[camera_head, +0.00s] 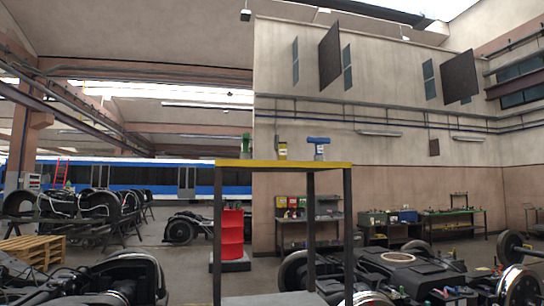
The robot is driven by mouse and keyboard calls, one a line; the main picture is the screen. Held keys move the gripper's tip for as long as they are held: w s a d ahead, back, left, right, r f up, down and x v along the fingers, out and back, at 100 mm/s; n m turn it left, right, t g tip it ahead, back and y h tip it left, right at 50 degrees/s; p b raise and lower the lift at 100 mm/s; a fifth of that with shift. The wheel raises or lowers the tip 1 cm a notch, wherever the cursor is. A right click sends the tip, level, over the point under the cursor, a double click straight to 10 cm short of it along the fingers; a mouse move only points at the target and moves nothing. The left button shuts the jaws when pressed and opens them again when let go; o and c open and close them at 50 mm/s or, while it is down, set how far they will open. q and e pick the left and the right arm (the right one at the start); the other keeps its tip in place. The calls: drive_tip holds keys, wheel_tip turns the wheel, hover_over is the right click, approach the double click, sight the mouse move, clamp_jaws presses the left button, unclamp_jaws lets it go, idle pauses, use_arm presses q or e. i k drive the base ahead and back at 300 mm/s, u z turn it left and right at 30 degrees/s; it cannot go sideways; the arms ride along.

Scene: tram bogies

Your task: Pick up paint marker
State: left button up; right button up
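No thing in the head view can be made out for sure as the paint marker. A tall stand with a yellow-edged top (285,164) is in the middle, its top seen nearly edge-on. On it are a small green thing (246,143) at the left, a small yellow and grey thing (282,152) in the middle, and a thing with a wide blue top and pale body (319,149) at the right. They stand apart from one another. All are too small to name. Neither of my grippers is in view.
A red drum (232,236) stands behind the stand. Bogies with wheels lie on both sides, one at lower right (405,270). A wooden pallet stack (35,250) is at left. Workbenches (455,212) line the back wall. A blue and white tram (140,178) stands behind.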

sight(282, 145)
drive_tip(key=u, duration=0.65)
drive_tip(key=i, duration=1.15)
drive_tip(key=u, duration=0.25)
